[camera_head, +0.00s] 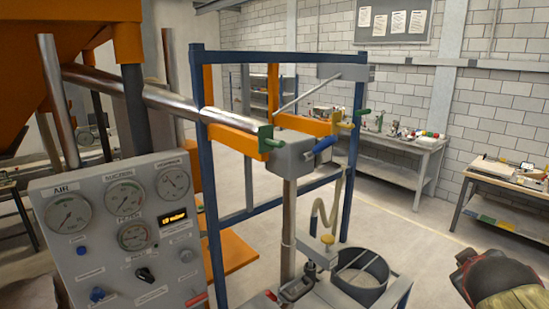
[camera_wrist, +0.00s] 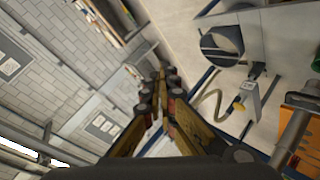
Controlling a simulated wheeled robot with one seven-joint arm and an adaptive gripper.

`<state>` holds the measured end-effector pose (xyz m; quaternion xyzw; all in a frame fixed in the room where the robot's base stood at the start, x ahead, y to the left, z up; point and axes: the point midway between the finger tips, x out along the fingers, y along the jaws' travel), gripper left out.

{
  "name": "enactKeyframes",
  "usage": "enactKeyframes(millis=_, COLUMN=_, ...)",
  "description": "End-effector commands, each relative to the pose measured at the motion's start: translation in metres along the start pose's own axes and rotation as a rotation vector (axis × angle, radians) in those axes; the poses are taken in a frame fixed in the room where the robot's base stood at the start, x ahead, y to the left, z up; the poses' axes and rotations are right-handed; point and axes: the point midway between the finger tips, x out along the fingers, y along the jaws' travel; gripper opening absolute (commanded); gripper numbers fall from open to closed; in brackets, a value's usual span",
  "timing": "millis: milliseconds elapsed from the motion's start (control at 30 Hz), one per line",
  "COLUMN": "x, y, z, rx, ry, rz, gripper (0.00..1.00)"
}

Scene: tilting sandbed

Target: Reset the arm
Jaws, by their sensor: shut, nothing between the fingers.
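My gripper (camera_wrist: 160,95) shows in the wrist view, with its fingers closed together and nothing between them. It is held in the air, apart from everything in view. In the head view, a dark rounded part at the lower right edge seems to be part of my arm; my fingers are not visible there. The sandbed rig's blue frame (camera_head: 202,160) stands in the middle of the head view. A grey control panel (camera_head: 75,275) with several gauges, knobs and a lit display stands at the left.
A dark round bucket (camera_head: 362,278) sits low in the rig; it also shows in the wrist view (camera_wrist: 222,45). A workbench (camera_head: 400,142) with tools lines the back wall, and another bench (camera_head: 510,180) stands at the right. The floor (camera_head: 425,235) between rig and benches is clear.

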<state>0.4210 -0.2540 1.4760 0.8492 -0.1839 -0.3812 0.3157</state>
Motion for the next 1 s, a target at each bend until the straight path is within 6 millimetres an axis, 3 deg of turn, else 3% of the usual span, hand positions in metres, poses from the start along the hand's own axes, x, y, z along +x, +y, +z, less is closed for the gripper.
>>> enactKeyframes(millis=33, x=0.000, y=-0.034, z=0.021, rx=0.082, ry=-0.045, rz=-0.056, gripper=0.00)
enactKeyframes(millis=200, x=-0.020, y=-0.138, z=0.075, rx=0.321, ry=-0.208, rz=-0.252, gripper=0.00)
enactKeyframes(millis=400, x=-0.058, y=-0.265, z=0.122, rx=0.456, ry=-0.339, rz=-0.497, gripper=0.00)
enactKeyframes(millis=500, x=-0.071, y=-0.316, z=0.132, rx=0.450, ry=-0.319, rz=-0.595, gripper=0.00)
enactKeyframes(millis=600, x=-0.076, y=-0.338, z=0.134, rx=0.412, ry=-0.273, rz=-0.627, gripper=0.00)
enactKeyframes(millis=733, x=-0.080, y=-0.351, z=0.131, rx=0.378, ry=-0.234, rz=-0.649, gripper=0.00)
enactKeyframes(millis=1000, x=-0.082, y=-0.355, z=0.129, rx=0.362, ry=-0.224, rz=-0.658, gripper=0.00)
